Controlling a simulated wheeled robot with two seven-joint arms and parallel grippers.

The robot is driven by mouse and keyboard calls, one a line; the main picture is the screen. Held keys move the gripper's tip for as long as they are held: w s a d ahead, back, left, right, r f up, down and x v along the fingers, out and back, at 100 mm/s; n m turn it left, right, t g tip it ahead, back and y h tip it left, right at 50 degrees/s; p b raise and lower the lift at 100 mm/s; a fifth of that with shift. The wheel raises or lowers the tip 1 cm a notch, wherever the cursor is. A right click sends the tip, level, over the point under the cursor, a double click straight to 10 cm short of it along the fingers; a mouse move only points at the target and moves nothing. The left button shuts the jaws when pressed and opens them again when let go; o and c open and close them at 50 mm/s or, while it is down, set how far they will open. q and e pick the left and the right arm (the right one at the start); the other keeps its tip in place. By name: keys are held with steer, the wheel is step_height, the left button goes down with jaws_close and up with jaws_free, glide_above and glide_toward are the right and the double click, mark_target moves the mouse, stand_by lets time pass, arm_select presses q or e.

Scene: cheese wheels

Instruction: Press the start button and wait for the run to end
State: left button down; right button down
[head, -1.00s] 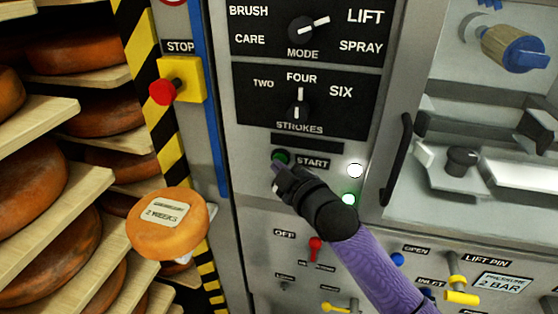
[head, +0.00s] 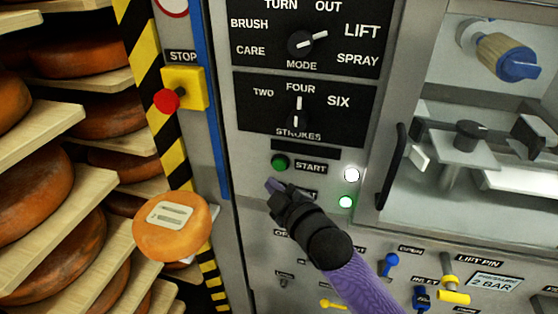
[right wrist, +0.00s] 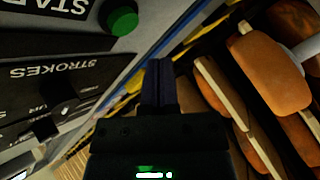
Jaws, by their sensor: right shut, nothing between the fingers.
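The green start button (head: 280,162) sits on the grey machine panel beside its START label. It also shows in the right wrist view (right wrist: 122,20), uncovered. My right gripper (head: 273,186) is shut and empty. Its fingertips are just below the button and apart from it; the closed fingers also show in the right wrist view (right wrist: 158,82). A white lamp (head: 352,175) and a green lamp (head: 346,202) are lit to the right. The mode knob (head: 301,43) points to LIFT and the strokes knob (head: 298,119) to FOUR. My left gripper is not in view.
A red stop button (head: 166,101) on a yellow box is at the left. Shelves of cheese wheels (head: 35,185) stand beyond it, with one labelled wheel (head: 172,227) in front. A door handle (head: 396,160) and valve levers (head: 455,280) are at the right.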

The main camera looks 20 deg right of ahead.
steer(key=shift+s+a+p, duration=0.45)
steer(key=shift+s+a, duration=0.25)
steer(key=shift+s, duration=0.3)
steer(key=s+d+f+m+g+h+b, duration=0.1)
steer(key=s+f+m+g, duration=0.3)
steer(key=f, duration=0.7)
steer(key=s+d+f+g+h+b, duration=0.1)
steer(key=s+d+f+g, duration=0.1)
steer(key=s+f, duration=0.65)
steer(key=s+d+f+m+g+h+b, duration=0.1)
steer(key=s+f+m+g, duration=0.15)
steer(key=f, duration=1.05)
steer(key=s+f+m+g+b, duration=0.1)
steer(key=s+f+g, duration=0.3)
steer(key=s, duration=0.9)
steer(key=s+d+f+m+g+b, duration=0.1)
steer(key=s+f+m+g, duration=0.1)
steer(key=s+f, duration=0.7)
steer(key=s+g, duration=0.1)
steer(key=s, duration=0.3)
steer(key=shift+s+d+g+h, duration=0.25)
steer(key=shift+g+h, duration=0.1)
steer(key=shift+h, duration=0.05)
steer(key=shift+w, duration=0.1)
